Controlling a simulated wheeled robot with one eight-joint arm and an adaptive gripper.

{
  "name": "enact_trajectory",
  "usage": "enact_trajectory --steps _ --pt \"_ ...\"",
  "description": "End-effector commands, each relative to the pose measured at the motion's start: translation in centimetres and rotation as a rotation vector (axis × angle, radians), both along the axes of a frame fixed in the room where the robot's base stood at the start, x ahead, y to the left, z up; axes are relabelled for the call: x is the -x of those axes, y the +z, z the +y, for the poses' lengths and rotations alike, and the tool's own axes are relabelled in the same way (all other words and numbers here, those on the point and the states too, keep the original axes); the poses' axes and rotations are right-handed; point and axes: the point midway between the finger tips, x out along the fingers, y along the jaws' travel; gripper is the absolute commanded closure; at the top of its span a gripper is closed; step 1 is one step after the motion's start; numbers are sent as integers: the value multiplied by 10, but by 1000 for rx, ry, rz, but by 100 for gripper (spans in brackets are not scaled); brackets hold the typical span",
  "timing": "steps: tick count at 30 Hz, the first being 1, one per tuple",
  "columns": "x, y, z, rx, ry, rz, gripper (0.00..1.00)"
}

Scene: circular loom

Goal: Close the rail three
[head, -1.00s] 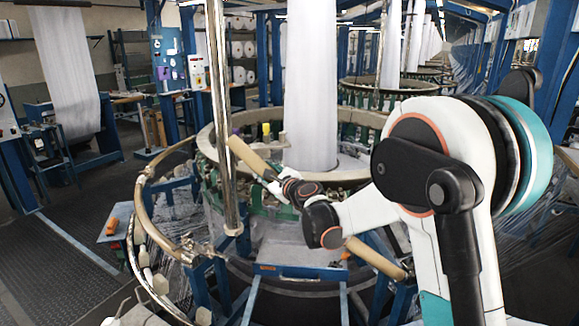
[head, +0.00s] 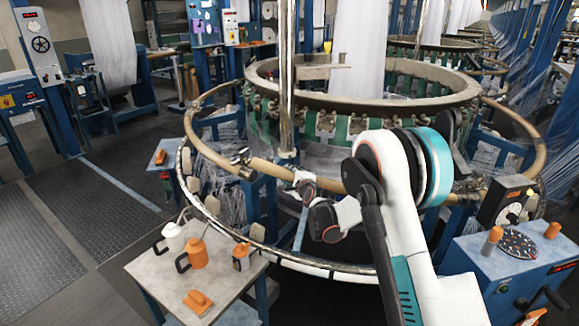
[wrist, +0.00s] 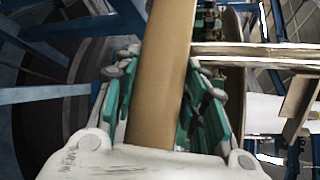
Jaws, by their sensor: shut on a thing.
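Rail three (head: 268,167) is a tan, rounded bar at the front of the loom's rail ring. My gripper (head: 304,181) is shut around it, near the middle of its visible part. In the wrist view the tan bar (wrist: 162,75) runs between the green fingers of my gripper (wrist: 163,95). The bar's left end lies close to the end of the curved left rail (head: 208,148), by a metal fitting (head: 241,157). I cannot tell whether the ends touch.
A chrome post (head: 287,80) stands just behind the rail. A small table (head: 150,268) with orange and white cans stands at the front left. A blue cabinet (head: 470,265) with a control box is at the right. The dark floor at the left is clear.

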Motion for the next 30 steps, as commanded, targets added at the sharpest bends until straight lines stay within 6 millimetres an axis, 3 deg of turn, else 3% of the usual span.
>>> enact_trajectory --steps 1,3,9,26,27,29,30 --pt "0 -17 -1 17 0 -1 100" --pt "0 -30 -3 40 0 -5 100" --pt "-1 -54 -7 82 1 -10 100" --pt "0 -67 -10 106 3 -8 100" --pt "0 -67 -10 106 3 -8 52" --pt "0 -67 -10 106 2 -9 41" --pt "0 -67 -10 106 2 -9 41"
